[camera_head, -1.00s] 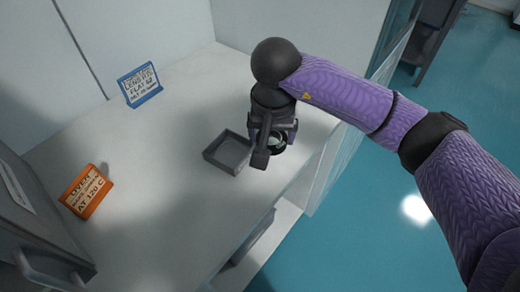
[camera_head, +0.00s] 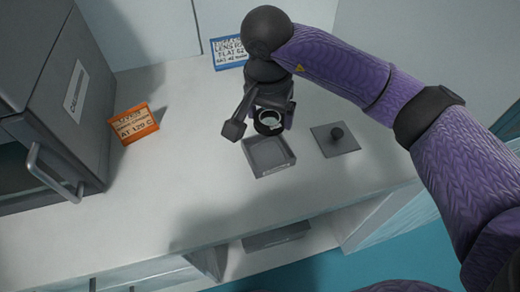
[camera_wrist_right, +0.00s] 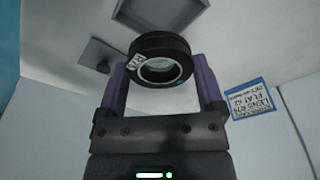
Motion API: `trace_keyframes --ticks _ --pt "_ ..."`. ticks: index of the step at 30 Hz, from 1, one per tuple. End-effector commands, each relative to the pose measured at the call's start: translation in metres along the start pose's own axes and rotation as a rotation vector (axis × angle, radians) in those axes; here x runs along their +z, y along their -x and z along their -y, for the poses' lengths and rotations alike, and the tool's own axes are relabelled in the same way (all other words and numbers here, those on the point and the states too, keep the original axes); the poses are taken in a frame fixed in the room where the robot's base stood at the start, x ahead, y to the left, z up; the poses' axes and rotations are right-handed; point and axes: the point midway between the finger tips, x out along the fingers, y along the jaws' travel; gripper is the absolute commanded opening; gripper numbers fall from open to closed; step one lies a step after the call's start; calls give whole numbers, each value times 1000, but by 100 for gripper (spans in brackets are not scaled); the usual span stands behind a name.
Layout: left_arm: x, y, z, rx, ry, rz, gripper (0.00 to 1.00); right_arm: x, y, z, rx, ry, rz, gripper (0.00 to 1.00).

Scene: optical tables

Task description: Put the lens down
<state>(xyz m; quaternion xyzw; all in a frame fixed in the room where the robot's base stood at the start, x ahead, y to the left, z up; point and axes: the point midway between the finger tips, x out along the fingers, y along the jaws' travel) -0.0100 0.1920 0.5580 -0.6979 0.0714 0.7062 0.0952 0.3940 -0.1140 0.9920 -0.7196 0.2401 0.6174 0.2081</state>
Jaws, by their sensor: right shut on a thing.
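The lens (camera_head: 269,122) is a round glass in a thick black ring mount. My right gripper (camera_head: 270,112) is shut on its mount, just behind the grey tray in the head view. In the right wrist view the lens (camera_wrist_right: 160,62) sits between the two purple fingers of the right gripper (camera_wrist_right: 162,80). A white label shows on the ring. The open grey square tray (camera_head: 269,156) lies in front of the lens and looks empty; its edge also shows in the wrist view (camera_wrist_right: 160,14). The gap between lens and table is hard to judge. My left gripper is not in view.
A flat grey square plate with a black knob (camera_head: 335,140) lies right of the tray. A blue sign (camera_head: 229,52) stands behind the gripper. An orange sign (camera_head: 134,124) and a grey oven with a handle (camera_head: 60,110) are at left. The white bench (camera_head: 190,190) is clear in front.

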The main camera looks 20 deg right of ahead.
Motion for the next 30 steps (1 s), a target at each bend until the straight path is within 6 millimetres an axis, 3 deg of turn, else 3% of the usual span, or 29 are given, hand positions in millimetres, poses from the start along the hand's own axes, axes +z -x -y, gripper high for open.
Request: trace_keyframes --ticks 4,14,24,25,26,30 --pt "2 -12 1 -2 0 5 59 7 -40 -1 7 -1 6 16" --pt "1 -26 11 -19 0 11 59 16 -95 -1 5 0 5 16" --pt "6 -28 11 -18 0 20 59 16 -100 -1 3 0 1 16" --pt "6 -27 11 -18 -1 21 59 16 -98 -1 3 0 1 93" --pt "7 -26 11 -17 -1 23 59 15 -98 -1 3 0 1 99" --pt "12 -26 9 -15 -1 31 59 15 -98 -1 3 0 1 100"
